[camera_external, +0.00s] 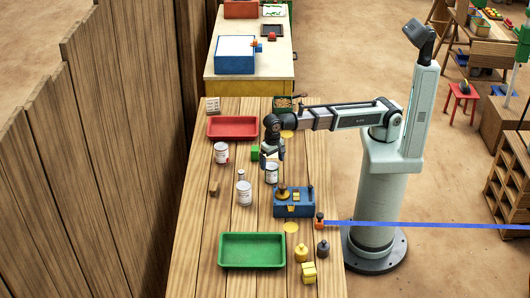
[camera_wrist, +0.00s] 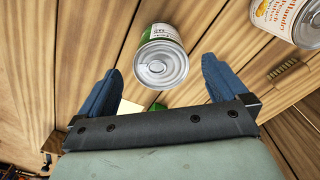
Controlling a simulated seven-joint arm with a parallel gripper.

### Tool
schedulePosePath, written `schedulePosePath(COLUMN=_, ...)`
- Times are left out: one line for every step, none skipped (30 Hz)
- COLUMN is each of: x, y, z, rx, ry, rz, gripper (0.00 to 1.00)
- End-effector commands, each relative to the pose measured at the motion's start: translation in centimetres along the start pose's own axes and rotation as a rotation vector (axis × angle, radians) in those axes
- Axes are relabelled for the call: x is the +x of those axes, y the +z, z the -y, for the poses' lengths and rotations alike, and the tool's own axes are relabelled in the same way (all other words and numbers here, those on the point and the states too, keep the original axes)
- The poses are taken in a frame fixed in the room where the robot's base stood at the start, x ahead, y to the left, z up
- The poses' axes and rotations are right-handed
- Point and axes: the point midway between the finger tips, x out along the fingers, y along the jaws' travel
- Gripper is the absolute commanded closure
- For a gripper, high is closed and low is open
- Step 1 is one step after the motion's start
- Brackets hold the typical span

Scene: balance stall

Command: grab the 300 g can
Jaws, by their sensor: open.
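Three pale, labelled cans stand on the wooden table in the external view: a left can (camera_external: 221,153), a right can (camera_external: 271,173) and a front can (camera_external: 243,194). Their weight marks are too small to read there, so I cannot tell which is the 300 g one. My gripper (camera_external: 273,157) is above the table, close to the right can. In the wrist view, a can with a green and white label (camera_wrist: 161,54) lies ahead, between the lines of my open blue fingers (camera_wrist: 158,66). A can with orange lettering (camera_wrist: 288,20) shows at upper right.
A blue balance (camera_external: 294,203) stands right of the cans. A red tray (camera_external: 233,127) is behind them and a green tray (camera_external: 252,250) in front. A green block (camera_external: 255,152) is near my gripper. Yellow weights (camera_external: 301,254) stand at front right.

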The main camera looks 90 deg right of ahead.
Motion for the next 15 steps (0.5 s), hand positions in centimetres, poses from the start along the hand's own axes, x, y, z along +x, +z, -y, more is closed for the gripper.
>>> schedulePosePath(x=0.1, y=0.0, z=0.0, rx=0.0, ry=0.0, rz=0.0, gripper=0.0)
schedulePosePath(x=0.2, y=0.0, z=0.0, rx=0.0, ry=0.0, rz=0.0, gripper=0.0)
schedulePosePath(x=0.2, y=0.0, z=0.0, rx=0.0, ry=0.0, rz=0.0, gripper=0.0)
schedulePosePath(x=0.3, y=0.0, z=0.0, rx=0.0, ry=0.0, rz=0.0, gripper=0.0)
schedulePosePath(x=0.4, y=0.0, z=0.0, rx=0.0, ry=0.0, rz=0.0, gripper=0.0)
schedulePosePath(x=0.6, y=0.0, z=0.0, rx=0.0, ry=0.0, rz=0.0, gripper=0.0)
schedulePosePath(x=0.8, y=0.0, z=0.0, rx=0.0, ry=0.0, rz=0.0, gripper=0.0)
schedulePosePath(x=1.0, y=0.0, z=0.0, rx=0.0, ry=0.0, rz=0.0, gripper=0.0)
schedulePosePath(x=1.4, y=0.0, z=0.0, rx=0.0, ry=0.0, rz=0.0, gripper=0.0)
schedulePosePath(x=1.7, y=0.0, z=0.0, rx=0.0, ry=0.001, rz=0.0, gripper=0.0)
schedulePosePath(x=2.0, y=-0.1, z=0.0, rx=0.0, ry=0.001, rz=0.0, gripper=0.0)
schedulePosePath(x=2.5, y=-0.1, z=0.0, rx=0.0, ry=0.002, rz=0.0, gripper=0.0)
schedulePosePath(x=2.8, y=-0.1, z=0.0, rx=0.0, ry=0.001, rz=0.0, gripper=0.0)
schedulePosePath(x=3.2, y=-0.1, z=0.0, rx=0.0, ry=0.001, rz=0.0, gripper=0.0)
schedulePosePath(x=3.7, y=-0.1, z=0.0, rx=0.0, ry=0.001, rz=0.0, gripper=0.0)
